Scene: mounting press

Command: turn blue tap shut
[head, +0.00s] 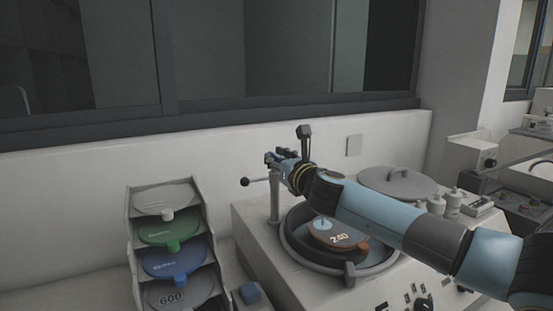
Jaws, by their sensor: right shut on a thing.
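My right arm comes in from the right across the grinding machine. Its gripper (278,160) is shut at the top of the grey upright post (275,198) on the machine's left side, where the blue tap appears to be. The jaws cover most of the tap, so its handle angle cannot be told. A short lever with a black ball end (244,182) sticks out to the left of the post, just below the jaws. My left gripper is not in view.
The machine's round bowl (290,258) holds a disc marked 240 (338,238) under my right forearm.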

